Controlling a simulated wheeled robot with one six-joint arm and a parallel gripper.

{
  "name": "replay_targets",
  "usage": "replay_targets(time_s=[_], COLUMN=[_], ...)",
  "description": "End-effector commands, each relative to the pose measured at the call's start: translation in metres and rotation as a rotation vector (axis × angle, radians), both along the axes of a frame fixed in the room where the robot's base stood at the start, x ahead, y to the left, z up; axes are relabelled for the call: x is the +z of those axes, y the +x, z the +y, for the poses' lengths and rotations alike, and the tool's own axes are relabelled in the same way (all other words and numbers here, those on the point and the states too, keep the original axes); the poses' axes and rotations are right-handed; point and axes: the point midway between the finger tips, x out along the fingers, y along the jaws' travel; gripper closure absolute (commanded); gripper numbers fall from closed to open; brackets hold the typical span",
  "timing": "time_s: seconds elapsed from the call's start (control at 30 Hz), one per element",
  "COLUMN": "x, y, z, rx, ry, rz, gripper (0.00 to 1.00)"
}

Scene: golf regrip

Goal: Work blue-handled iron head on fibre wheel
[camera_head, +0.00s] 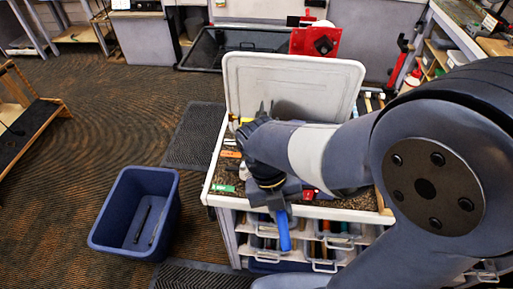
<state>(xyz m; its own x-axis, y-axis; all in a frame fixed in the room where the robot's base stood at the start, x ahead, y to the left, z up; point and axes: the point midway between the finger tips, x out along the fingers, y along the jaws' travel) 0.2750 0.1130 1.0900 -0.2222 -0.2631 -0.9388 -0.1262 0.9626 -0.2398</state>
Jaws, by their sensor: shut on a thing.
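My gripper (275,203) is in front of the workbench, pointing down over its front edge. It is shut on a blue handle (284,232), which hangs below the jaws in front of the drawers. I take this to be the blue-handled iron; its head is not discernible, hidden by my wrist and gripper or too small to tell. A red machine (300,42) with a dark round part (323,45) stands at the back, behind the bench. I cannot tell whether that round part is the fibre wheel.
The workbench (222,199) has a raised grey lid (290,80), small tools on top and clear drawers below. A blue bin (112,235) with dark sticks inside stands on the floor at left. Shelving (440,45) is at back right. Carpet at left is open.

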Motion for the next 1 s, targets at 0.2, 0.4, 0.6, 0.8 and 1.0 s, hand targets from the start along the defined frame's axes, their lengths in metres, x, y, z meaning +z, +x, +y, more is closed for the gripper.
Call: replay_targets(time_s=[0.2,0.4,0.6,0.8,1.0], x=[0.001,0.001,0.0,0.0,0.0], y=[-0.022,-0.041,-0.048,-0.048,-0.048], z=[0.002,0.004,0.004,0.004,0.004], rx=[0.005,0.002,0.0,0.0,0.0], ry=[0.001,0.002,0.0,0.0,0.0], rz=[-0.003,-0.001,-0.002,-0.002,-0.002], gripper=[1.0,1.0,1.0,1.0,1.0])
